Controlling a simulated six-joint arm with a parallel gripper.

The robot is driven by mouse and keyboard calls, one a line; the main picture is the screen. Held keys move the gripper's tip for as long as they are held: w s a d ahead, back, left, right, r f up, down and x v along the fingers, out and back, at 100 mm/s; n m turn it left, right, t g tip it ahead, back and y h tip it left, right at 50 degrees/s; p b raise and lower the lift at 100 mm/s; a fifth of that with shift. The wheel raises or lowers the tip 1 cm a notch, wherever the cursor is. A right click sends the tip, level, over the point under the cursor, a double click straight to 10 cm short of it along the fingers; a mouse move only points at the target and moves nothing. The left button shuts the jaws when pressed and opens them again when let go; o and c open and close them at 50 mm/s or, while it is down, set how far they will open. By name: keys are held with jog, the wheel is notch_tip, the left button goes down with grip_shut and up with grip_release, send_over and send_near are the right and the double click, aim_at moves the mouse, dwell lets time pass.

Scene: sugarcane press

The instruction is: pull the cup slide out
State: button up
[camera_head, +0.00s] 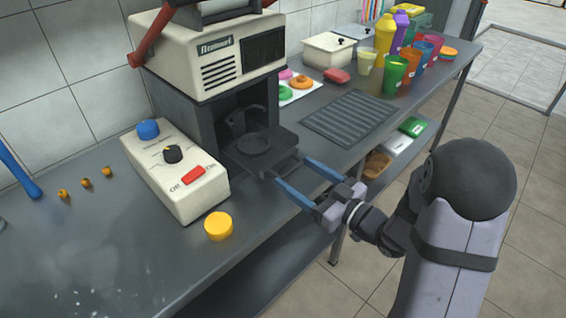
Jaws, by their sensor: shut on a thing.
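The cup slide (266,149) is a dark tray with a round cup recess, low in the opening of the white and grey press (213,57). Its front part sticks out of the opening toward the counter's front edge. My gripper (294,175) comes from the lower right, with two blue fingers reaching to the front end of the slide. The fingers are shut on the front of the slide. The exact contact on the handle is small and partly hidden.
A control box (175,170) with knobs and a red switch stands left of the slide. A yellow round piece (218,226) lies near the counter's front edge. A ribbed drain mat (349,117) and colored cups (395,74) are to the right. Free floor lies beyond the front edge.

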jog(key=v, duration=0.8)
jog(key=shift+s+d+p, duration=0.15)
jog(key=shift+d+p, duration=0.2)
jog(key=shift+r, duration=0.15)
jog(key=o, duration=1.3)
jog(key=shift+c, duration=0.2)
jog(key=v, duration=0.7)
jog(key=shift+s+d, duration=0.15)
